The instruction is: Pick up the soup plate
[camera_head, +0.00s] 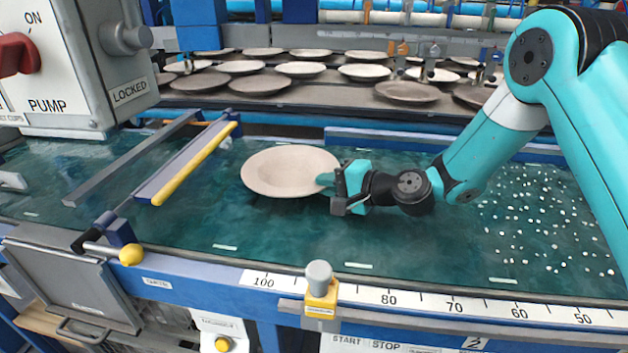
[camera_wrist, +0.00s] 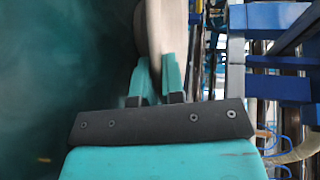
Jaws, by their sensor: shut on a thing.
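The soup plate (camera_head: 288,171) is a pale beige round dish with a wide rim and a shallow hollow. In the head view it is over the green belt, left of my gripper (camera_head: 328,182). My gripper is shut on the right side of its rim. In the wrist view the plate (camera_wrist: 168,28) shows nearly edge-on between the teal fingertips (camera_wrist: 157,75) of my gripper. Whether the plate touches the belt or is just above it, I cannot tell.
The green belt (camera_head: 230,222) is mostly bare, with white specks at right. A yellow-edged guide bar (camera_head: 186,165) lies at left. Several plates (camera_head: 303,69) stand on the dark surface behind. A ruler rail (camera_head: 430,303) edges the front. A control box (camera_head: 75,65) hangs at upper left.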

